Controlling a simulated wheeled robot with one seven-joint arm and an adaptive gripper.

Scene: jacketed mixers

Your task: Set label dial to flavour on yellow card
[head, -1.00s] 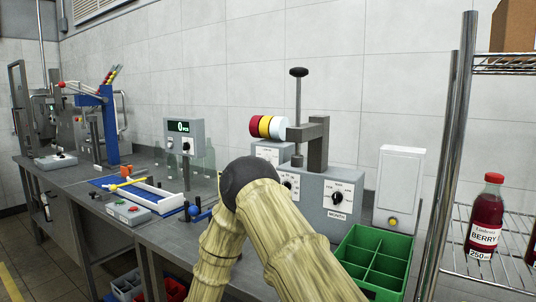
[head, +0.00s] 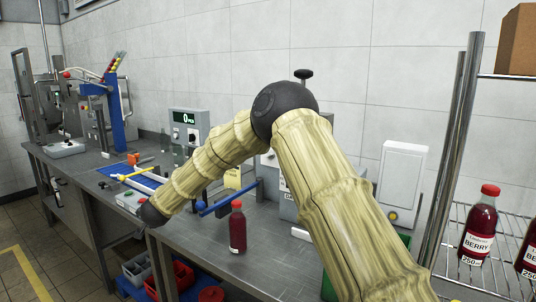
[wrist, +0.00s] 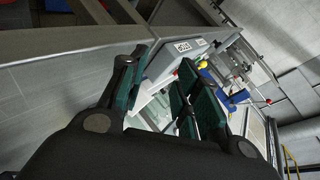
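The grey machine with the dials (head: 286,206) stands on the bench behind my arm. My arm covers nearly all of it, and no dial or dial setting can be read. A small pale yellow piece (head: 232,180) shows under my forearm; I cannot tell whether it is the yellow card. My gripper (wrist: 160,92) is open and empty in the wrist view, with its two green-padded fingers apart. In the head view my arm runs down to the left and ends in a dark joint over the bench's front edge; the fingers cannot be made out there.
A red-capped dark bottle (head: 238,230) stands on the bench near my forearm, beside a blue bar (head: 228,200). A counter box reading 0 (head: 188,125) stands behind. Labelled berry bottles (head: 478,232) stand on the wire rack at right. The bench's front middle is mostly clear.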

